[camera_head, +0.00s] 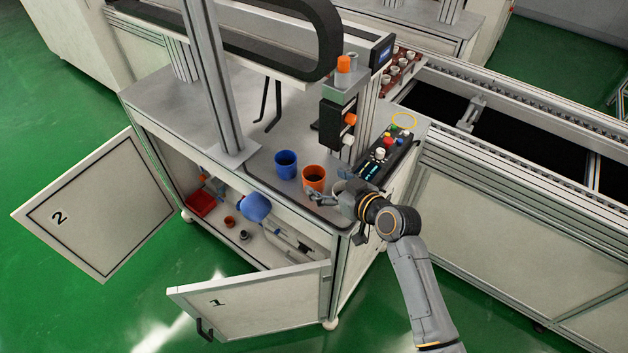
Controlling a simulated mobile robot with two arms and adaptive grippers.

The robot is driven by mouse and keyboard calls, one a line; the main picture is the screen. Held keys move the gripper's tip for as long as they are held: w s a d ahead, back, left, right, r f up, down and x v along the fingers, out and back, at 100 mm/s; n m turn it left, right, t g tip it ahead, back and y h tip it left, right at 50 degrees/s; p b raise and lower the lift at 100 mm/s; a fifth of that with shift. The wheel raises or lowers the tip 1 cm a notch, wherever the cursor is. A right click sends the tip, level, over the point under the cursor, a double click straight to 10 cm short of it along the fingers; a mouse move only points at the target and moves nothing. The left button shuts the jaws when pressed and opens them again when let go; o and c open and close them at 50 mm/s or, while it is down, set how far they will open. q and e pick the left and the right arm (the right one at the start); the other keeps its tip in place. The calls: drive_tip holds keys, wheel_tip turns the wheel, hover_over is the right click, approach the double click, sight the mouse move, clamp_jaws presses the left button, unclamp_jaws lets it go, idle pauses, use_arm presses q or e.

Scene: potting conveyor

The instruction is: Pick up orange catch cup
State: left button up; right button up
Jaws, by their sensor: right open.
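The orange catch cup (314,179) stands upright on the cabinet's worktop, near its front edge. A blue cup (286,164) stands upright just to its left. My right gripper (324,196) comes in from the right, low beside the orange cup, with its fingers pointing left toward it. The gripper is open and holds nothing that I can see. Whether a finger touches the cup I cannot tell. My left gripper is not in view.
A control panel with buttons (389,143) lies right of the gripper. A dispensing head (340,115) hangs behind the cups. Cabinet doors 2 (95,205) and 1 (255,305) stand open below. The worktop left of the blue cup (180,110) is mostly clear.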

sight(308, 172)
drive_tip(key=shift+x, duration=2.8)
drive_tip(key=c, duration=1.1)
